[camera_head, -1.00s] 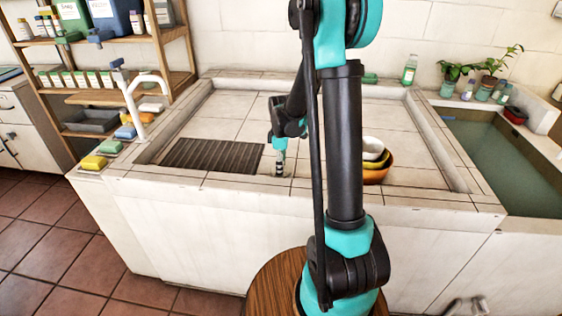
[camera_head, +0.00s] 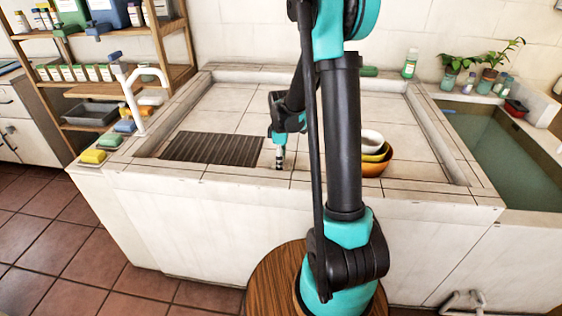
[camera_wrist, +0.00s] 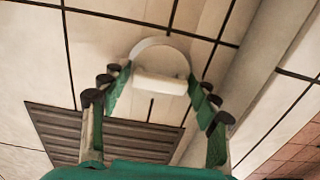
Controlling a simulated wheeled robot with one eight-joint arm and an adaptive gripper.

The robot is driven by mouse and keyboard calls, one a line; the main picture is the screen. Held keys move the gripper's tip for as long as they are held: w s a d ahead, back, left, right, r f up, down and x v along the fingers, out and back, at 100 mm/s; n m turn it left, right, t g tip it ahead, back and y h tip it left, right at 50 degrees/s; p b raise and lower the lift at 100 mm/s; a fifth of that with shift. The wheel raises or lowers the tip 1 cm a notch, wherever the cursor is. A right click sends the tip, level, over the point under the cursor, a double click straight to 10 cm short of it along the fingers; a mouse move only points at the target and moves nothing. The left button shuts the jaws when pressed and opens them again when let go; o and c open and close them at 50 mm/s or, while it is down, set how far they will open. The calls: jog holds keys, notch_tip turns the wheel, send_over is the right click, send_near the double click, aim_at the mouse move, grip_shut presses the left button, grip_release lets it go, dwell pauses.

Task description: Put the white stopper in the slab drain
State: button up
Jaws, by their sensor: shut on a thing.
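My gripper (camera_wrist: 160,88) is shut on the white stopper (camera_wrist: 160,60). The stopper shows in the wrist view as a pale disc with a thick white bar across its near side, between the green fingers. Tiled slab surface lies beyond it. I cannot tell whether the stopper touches the slab. In the head view my gripper (camera_head: 279,162) points down over the front part of the tiled slab (camera_head: 225,118), just right of the dark ribbed mat. The stopper is too small to make out there. I cannot make out the slab drain in either view.
The ribbed mat (camera_head: 212,149) lies left of my gripper. Stacked bowls (camera_head: 374,168) stand to the right, partly behind my arm. A raised rim (camera_head: 350,189) borders the slab. A white tap (camera_head: 132,98) stands at the left, and a water basin (camera_head: 500,140) at the right.

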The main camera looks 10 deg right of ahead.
jog(key=shift+f, duration=0.6)
dwell(0.5)
jog(key=o, duration=0.9)
jog(key=shift+c, duration=0.2)
jog(key=shift+r, duration=0.15)
jog(key=shift+r, duration=5.4)
